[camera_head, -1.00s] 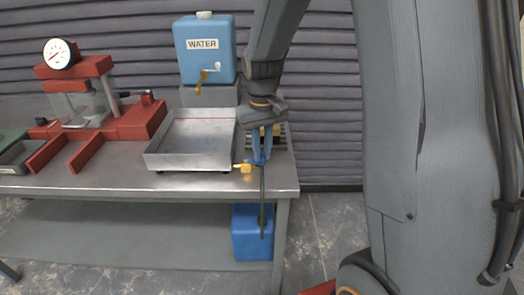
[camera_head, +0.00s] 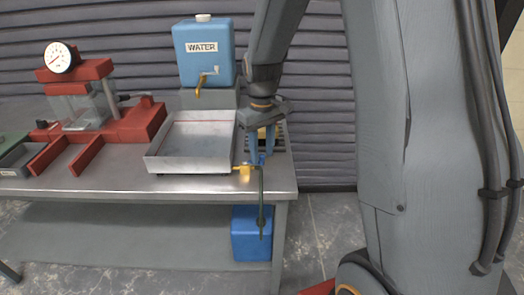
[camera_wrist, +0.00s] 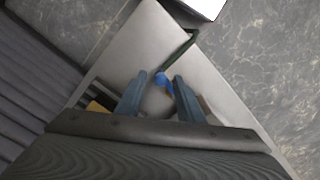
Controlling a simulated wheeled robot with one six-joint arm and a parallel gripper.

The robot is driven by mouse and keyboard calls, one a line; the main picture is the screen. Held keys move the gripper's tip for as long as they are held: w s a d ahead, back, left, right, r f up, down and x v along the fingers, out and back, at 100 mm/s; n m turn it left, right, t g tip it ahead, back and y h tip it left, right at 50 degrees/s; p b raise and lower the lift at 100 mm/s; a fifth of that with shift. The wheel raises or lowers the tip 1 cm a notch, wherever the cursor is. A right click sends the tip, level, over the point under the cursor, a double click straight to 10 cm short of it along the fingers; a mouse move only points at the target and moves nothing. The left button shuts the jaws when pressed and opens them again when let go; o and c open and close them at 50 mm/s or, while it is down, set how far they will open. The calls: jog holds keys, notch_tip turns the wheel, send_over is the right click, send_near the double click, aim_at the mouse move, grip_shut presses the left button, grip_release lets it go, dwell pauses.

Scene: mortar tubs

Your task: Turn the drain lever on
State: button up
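The drain valve (camera_head: 243,172) is a small brass fitting at the front right corner of the metal tray (camera_head: 165,165). Its small blue lever (camera_head: 261,160) is at the right end of the brass, by a dark hose that hangs over the table edge. My gripper (camera_head: 261,154) points down over the lever, its two blue fingers apart. I cannot tell the lever's exact angle.
A blue water container (camera_head: 205,55) with a brass tap (camera_head: 201,84) stands behind the tray. A red press with a gauge (camera_head: 85,100) is at left. A blue jug (camera_head: 251,235) stands below the table's right end. The floor at right is open.

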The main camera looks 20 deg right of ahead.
aim_at(262, 155)
notch_tip(262, 155, up, 8)
jog(key=shift+f+b, duration=0.1)
jog(key=shift+b, duration=0.55)
jog(key=s+f+m, duration=0.1)
jog(key=s+f, duration=0.3)
jog(key=s, duration=0.4)
jog(key=s+a+f+m, duration=0.1)
jog(key=s+f+m, duration=0.1)
jog(key=s, duration=0.7)
jog(key=shift+s+f+m+t, duration=0.3)
jog(key=shift+f+t, duration=0.1)
jog(key=shift+f, duration=0.5)
